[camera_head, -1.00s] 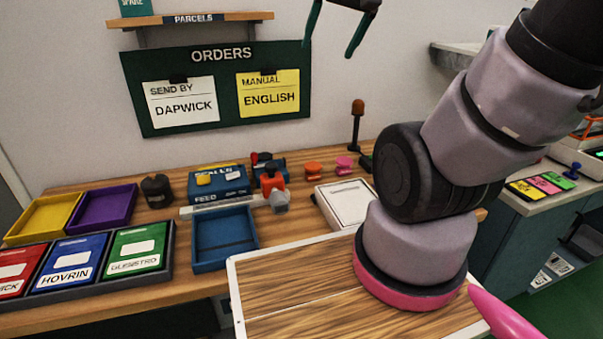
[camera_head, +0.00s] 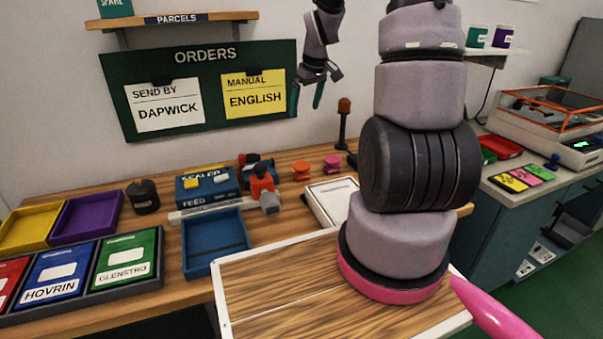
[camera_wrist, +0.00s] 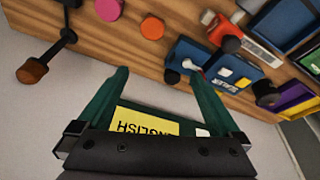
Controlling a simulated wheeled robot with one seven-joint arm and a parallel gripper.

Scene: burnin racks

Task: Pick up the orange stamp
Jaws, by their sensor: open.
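The orange stamp (camera_head: 301,170), a small round spool-like piece, stands upright on the wooden bench left of a similar pink one (camera_head: 332,164). In the wrist view the orange stamp (camera_wrist: 152,27) shows as an orange disc near the top edge, beyond my fingertips. My gripper (camera_head: 306,106) is open and empty, in the air in front of the orders board and well above the bench. Its two green fingers (camera_wrist: 160,74) are spread wide in the wrist view, with nothing between them but background. Neither finger touches the stamp.
A tall post with an amber knob (camera_head: 343,106) stands behind the pink piece. A white box (camera_head: 331,201) lies in front. The orders board (camera_head: 200,92) is on the wall.

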